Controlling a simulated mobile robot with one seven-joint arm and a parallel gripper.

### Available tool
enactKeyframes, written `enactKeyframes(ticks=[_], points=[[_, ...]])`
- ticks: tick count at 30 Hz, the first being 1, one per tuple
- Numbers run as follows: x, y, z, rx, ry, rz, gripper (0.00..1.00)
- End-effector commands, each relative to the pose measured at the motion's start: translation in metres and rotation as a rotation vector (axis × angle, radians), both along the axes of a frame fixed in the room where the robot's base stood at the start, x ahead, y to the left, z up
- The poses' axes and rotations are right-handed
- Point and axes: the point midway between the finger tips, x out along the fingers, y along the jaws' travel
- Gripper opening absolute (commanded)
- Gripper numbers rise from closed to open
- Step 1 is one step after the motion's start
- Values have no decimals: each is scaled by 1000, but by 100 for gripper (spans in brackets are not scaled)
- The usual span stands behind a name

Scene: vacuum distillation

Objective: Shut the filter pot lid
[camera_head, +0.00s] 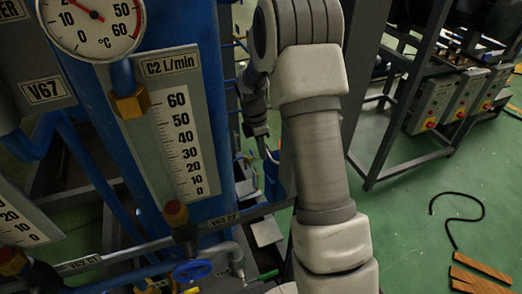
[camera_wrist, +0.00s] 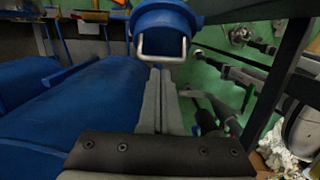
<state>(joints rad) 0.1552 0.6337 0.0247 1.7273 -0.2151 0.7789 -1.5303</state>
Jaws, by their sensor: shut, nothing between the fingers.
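In the wrist view, a blue rounded part (camera_wrist: 166,20) with a pale metal U-shaped handle (camera_wrist: 161,58) is at the top middle. It looks like the filter pot lid, but its hinge and the pot's opening do not show, so I cannot tell how far it stands open. My gripper (camera_wrist: 160,72) points at it with its two grey fingers together and empty. The fingertips appear just below the handle; I cannot tell whether they touch it. In the head view my arm fills the middle, and the lid cannot be made out there.
Large blue tanks (camera_wrist: 75,100) lie on the left in the wrist view. Dark frame bars and pipes are on the right. In the head view, a blue column with a flow scale (camera_head: 180,140) and a dial (camera_head: 92,22) stands left; a metal rack (camera_head: 365,150) stands right over green floor.

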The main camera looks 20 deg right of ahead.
Motion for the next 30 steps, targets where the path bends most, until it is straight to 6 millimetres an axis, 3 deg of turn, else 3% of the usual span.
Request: enactKeyframes(ticks=[19, 30], points=[[0, -13, 2, 92, 0, -2, 0], [0, -29, 3, 129, 0, -3, 0]])
